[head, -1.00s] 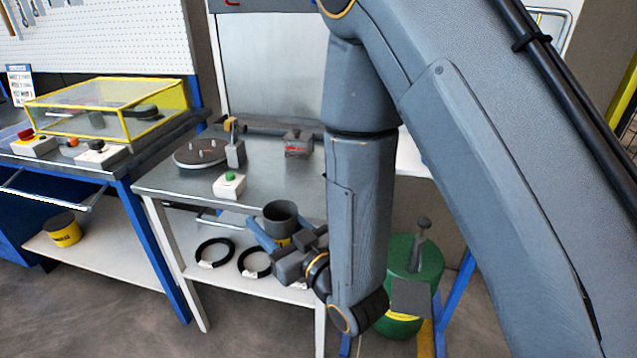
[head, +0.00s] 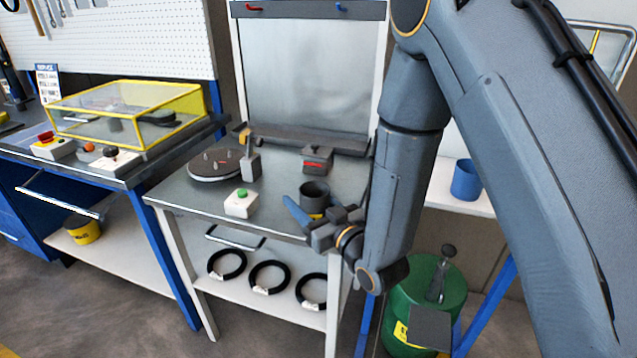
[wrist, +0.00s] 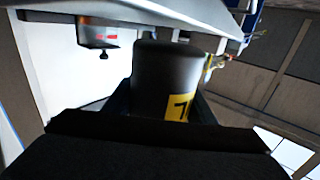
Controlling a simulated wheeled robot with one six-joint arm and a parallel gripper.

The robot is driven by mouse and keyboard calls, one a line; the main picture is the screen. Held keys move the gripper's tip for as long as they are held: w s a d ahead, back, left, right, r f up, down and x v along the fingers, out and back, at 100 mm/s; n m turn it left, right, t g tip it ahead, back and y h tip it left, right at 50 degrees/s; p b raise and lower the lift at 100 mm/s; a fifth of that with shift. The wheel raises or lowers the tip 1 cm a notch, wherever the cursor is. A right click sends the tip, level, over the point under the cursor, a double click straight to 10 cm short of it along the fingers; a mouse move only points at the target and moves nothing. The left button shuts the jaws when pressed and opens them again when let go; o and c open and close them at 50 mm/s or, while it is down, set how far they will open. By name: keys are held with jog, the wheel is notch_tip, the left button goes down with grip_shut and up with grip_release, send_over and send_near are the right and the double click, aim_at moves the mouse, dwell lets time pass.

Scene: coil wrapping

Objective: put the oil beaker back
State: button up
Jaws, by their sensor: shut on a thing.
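The oil beaker, a dark grey cylinder (head: 315,192) with a yellow label, is upright in my gripper (head: 313,212). In the head view it overlaps the front right part of the steel-topped table (head: 276,211). I cannot tell whether it touches the top. In the wrist view the beaker (wrist: 160,70) stands between the two fingers, with part of its yellow label showing. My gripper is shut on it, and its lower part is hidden.
The table carries a round dark turntable (head: 215,163), a green-button box (head: 240,204) and a grey block with a red mark (head: 317,159). Black rings (head: 269,277) lie below. A green drum (head: 425,295) and a blue cup (head: 466,180) are at right.

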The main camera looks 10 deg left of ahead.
jog(key=w, duration=0.3)
jog(key=w+p, duration=0.1)
jog(key=w, duration=0.5)
jog(key=shift+w+d+p, duration=0.15)
jog(key=shift+d+p, duration=0.2)
jog(key=shift+w+f, duration=0.1)
jog(key=shift+w, duration=0.1)
jog(key=shift+f+p, duration=0.35)
jog(key=shift+f, duration=0.3)
jog(key=shift+f, duration=0.15)
jog(key=o, duration=1.2)
jog(key=shift+o, duration=0.2)
